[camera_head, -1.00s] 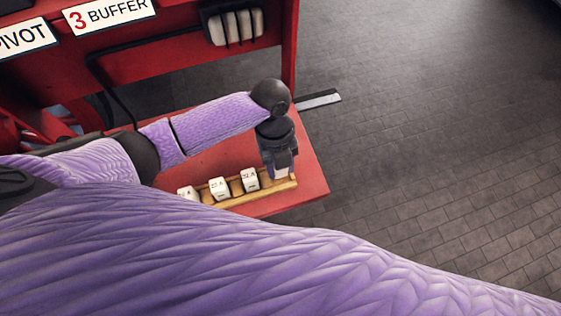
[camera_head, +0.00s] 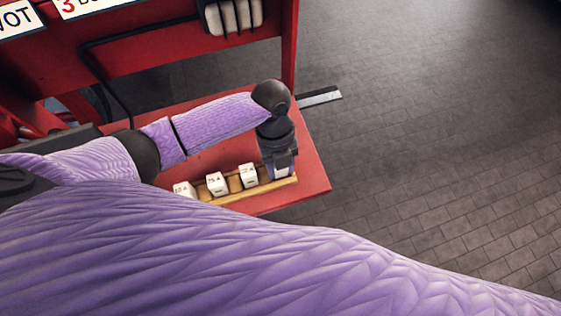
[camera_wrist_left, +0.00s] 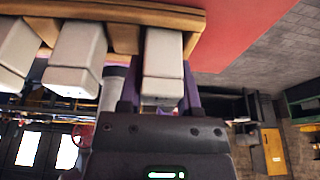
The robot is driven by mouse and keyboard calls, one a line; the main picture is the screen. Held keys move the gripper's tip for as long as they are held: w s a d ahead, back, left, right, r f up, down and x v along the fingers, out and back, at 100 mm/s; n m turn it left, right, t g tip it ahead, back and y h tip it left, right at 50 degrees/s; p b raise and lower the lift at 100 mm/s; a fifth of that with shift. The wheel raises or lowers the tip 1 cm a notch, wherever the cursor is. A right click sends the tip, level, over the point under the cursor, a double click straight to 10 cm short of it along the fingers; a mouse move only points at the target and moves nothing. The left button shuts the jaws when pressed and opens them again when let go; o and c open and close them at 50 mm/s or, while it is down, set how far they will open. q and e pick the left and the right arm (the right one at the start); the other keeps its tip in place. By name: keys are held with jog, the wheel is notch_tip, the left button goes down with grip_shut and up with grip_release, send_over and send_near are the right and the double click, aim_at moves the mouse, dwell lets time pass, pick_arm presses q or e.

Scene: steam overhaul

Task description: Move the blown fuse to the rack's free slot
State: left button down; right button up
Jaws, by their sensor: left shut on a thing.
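The wooden rack (camera_head: 270,188) lies along the front of the red shelf. White block fuses stand in it: one (camera_head: 249,175), another (camera_head: 217,183) and a third (camera_head: 184,189), partly cut off by my arm. My left gripper (camera_head: 283,170) points down at the rack's right end, shut on a white fuse (camera_wrist_left: 164,68). In the left wrist view this held fuse sits between the fingers with its far end against the rack (camera_wrist_left: 125,38); I cannot tell if it is fully seated. No blown mark shows on it. My right gripper is not in view.
The red shelf (camera_head: 312,172) has bare room behind and right of the rack. A red panel with several light fuse-like bars (camera_head: 234,16) stands behind. A dark metal strip (camera_head: 320,97) juts out past the shelf's right edge. Open paved floor (camera_head: 430,150) lies to the right.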

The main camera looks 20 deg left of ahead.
pick_arm(q)
jog(key=shift+c, duration=1)
grip_release()
